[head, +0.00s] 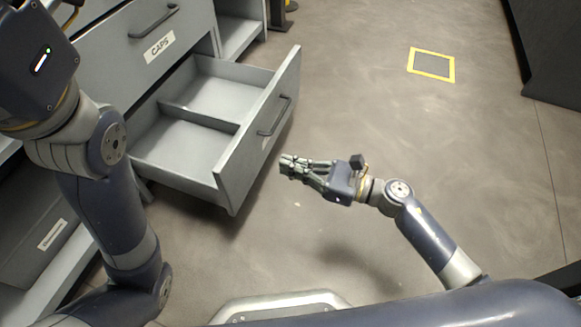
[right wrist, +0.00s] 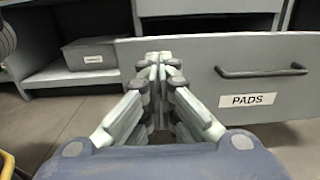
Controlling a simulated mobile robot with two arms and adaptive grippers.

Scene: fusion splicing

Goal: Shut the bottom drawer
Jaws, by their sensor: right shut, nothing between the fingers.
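The bottom drawer (head: 257,140) stands pulled out from the grey cabinet in the head view, with two inner compartments that look empty. Its front with a dark bar handle and a PADS label (right wrist: 254,100) fills the right of the right wrist view. My right gripper (head: 285,164) is shut and empty, just outside the drawer front near its closer end. In the right wrist view its closed fingertips (right wrist: 154,58) overlap the left part of the front, left of the handle; I cannot tell whether they touch it. My left arm covers part of the cabinet; its fingers are out of frame.
A closed drawer labelled CAPS (head: 148,42) is above the open one. Open shelves (head: 238,34) stand beyond it, and a labelled grey box (right wrist: 92,54) sits on a shelf. The floor right of the drawer is clear, with a yellow-edged square marking (head: 431,49).

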